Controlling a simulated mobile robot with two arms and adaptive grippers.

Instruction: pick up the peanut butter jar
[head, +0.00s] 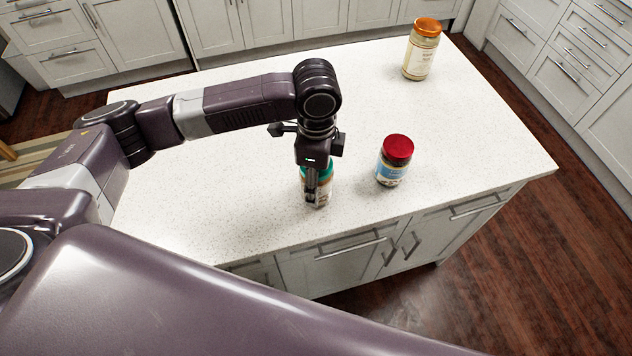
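Three jars stand upright on the white speckled counter. A jar with a green lid (325,188) is under my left gripper (314,186), which points straight down. One finger shows in front of this jar; the other is hidden, so I cannot tell whether the fingers are closed on it. A dark jar with a red lid and blue label (392,165) stands just to the right, apart from the gripper. A taller jar with an orange lid and pale label (421,52) stands at the far right. The labels are too small to tell which holds peanut butter. My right gripper is not in view.
The counter (470,150) is an island with drawers and handles on its near side (350,262). Its right side and middle back are clear. White cabinets (90,45) line the back, and dark wooden floor (530,250) lies at the right.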

